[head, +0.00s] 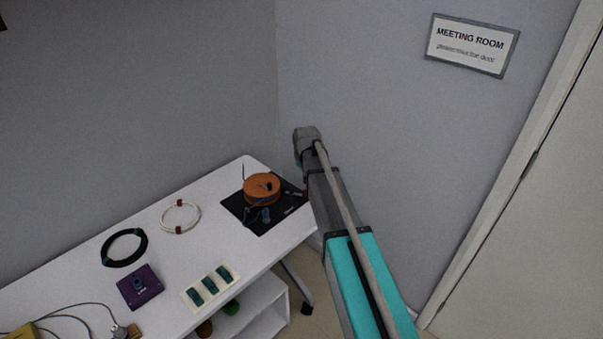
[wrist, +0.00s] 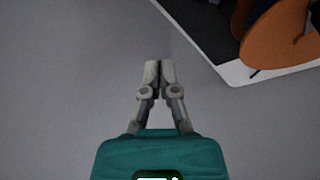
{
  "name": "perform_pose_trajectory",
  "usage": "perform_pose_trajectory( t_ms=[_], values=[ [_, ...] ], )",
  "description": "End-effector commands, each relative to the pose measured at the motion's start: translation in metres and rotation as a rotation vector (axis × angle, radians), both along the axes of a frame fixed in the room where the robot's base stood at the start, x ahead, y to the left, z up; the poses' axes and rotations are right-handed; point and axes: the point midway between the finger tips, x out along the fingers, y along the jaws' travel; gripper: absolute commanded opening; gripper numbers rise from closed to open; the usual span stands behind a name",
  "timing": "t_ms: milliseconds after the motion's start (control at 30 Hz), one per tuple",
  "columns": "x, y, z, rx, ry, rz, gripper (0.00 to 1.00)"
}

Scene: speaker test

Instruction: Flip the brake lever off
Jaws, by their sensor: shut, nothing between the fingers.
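An orange reel (head: 262,186) sits on a black mat (head: 236,206) at the far corner of the white table. A blue part (head: 265,215) stands at the reel's front, and a thin dark rod rises at its left. I cannot tell which part is the brake lever. The wrist view shows part of the orange reel (wrist: 280,38) and the black mat (wrist: 205,30) at upper right. My gripper (wrist: 159,66) is shut and empty, with its fingertips in view outside the table edge, apart from the reel. In the head view I cannot make out its fingers clearly.
The white table (head: 222,213) also holds a white cable coil (head: 180,217), a black coil (head: 124,248), a purple box (head: 139,286) and a switch panel (head: 210,288). Walls stand close behind the reel's corner. A door (head: 540,230) is at right.

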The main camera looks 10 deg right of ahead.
Motion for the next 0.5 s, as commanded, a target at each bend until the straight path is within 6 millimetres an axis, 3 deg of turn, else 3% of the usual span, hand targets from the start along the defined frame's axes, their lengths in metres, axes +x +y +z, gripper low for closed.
perform_pose_trajectory(
  t_ms=[500],
  values=[
    [0.015, -0.001, -0.045, 0.0, 0.0, -0.001, 0.0]
  ],
)
